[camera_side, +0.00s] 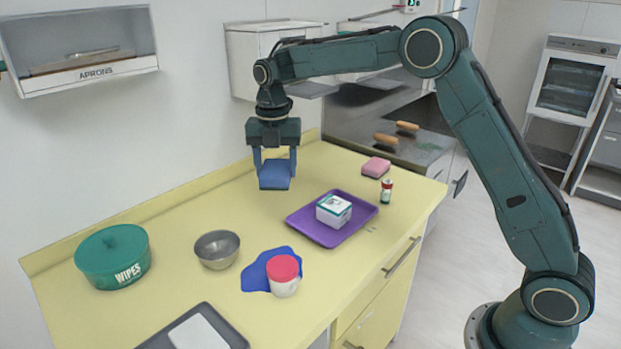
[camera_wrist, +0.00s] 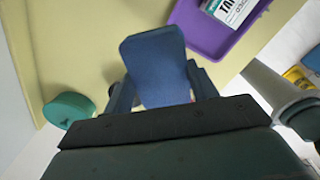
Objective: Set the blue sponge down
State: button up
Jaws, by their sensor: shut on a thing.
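The blue sponge (camera_side: 274,176) is between the two fingers of my gripper (camera_side: 275,172), which is shut on it. In the side view the sponge hangs over the back part of the yellow counter (camera_side: 180,230), apparently above the surface. In the wrist view the sponge (camera_wrist: 155,66) fills the space between the fingers (camera_wrist: 160,88). The counter under it is mostly hidden there.
A purple tray (camera_side: 301,227) with a white box (camera_side: 334,210) lies to the right. A pink sponge (camera_side: 376,167) and small jar (camera_side: 386,190) sit beyond it. A metal bowl (camera_side: 217,250), green wipes tub (camera_side: 112,258) and red-lidded jar (camera_side: 284,275) stand nearer. Counter between bowl and tray is clear.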

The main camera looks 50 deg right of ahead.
jog(key=w+a+r+n, duration=0.1)
jog(key=w+a+r, duration=0.1)
jog(key=w+r, duration=0.3)
jog(key=shift+w+a+r, duration=0.2)
jog(key=shift+w+r, duration=0.2)
jog(key=shift+w, duration=0.15)
dwell(0.4)
notch_tip(320, 180, down, 20)
jog(key=shift+r, duration=0.1)
dwell(1.0)
jog(key=shift+f, duration=0.2)
jog(key=o, duration=0.9)
